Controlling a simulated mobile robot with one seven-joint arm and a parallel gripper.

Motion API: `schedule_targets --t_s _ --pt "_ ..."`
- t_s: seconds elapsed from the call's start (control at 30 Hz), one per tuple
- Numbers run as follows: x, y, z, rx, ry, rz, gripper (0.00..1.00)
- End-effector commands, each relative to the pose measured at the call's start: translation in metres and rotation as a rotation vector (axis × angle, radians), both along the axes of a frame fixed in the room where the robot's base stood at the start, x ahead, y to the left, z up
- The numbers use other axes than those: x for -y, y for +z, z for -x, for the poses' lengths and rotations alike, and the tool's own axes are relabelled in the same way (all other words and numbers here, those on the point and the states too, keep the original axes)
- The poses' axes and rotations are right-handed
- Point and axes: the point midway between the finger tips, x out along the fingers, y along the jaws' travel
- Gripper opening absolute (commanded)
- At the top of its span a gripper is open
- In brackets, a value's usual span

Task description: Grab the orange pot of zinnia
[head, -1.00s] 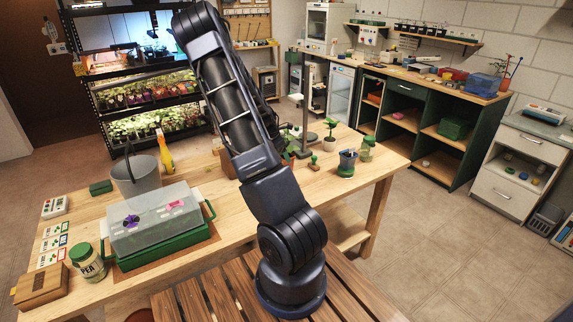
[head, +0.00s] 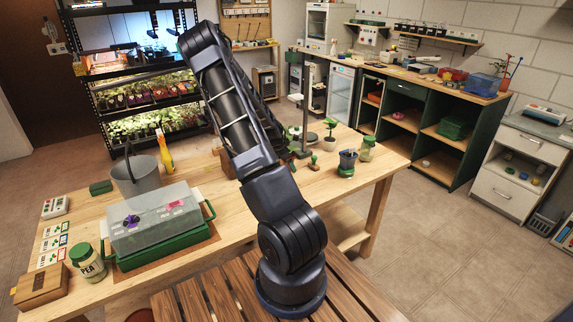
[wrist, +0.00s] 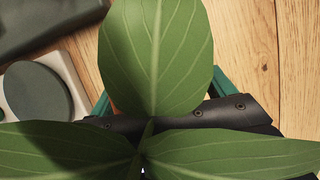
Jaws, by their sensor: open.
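In the wrist view a plant with three broad green leaves (wrist: 158,55) fills the middle, close to the camera. In the head view my arm hides the gripper, and no orange pot with a zinnia can be made out clearly.
A round grey-topped thing (wrist: 38,95) and a dark grey object (wrist: 45,22) lie left of the leaves. Bare wood shows at upper right in the wrist view.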

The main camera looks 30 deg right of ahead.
Motion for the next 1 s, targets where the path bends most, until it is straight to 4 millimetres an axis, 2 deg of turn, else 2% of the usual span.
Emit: schedule_targets --t_s 0.07,0.3,0.67,0.87,1.0 --pt "0.0 0.0 0.0 0.0 0.0 0.0 0.78" --pt "0.0 0.0 0.0 0.0 0.0 0.0 0.3" --pt "0.0 0.005 0.0 0.002 -0.001 -0.001 0.29" --pt "0.0 0.031 -0.001 0.003 0.0 -0.001 0.29" --pt "0.0 0.062 -0.001 0.005 0.001 0.0 0.29"
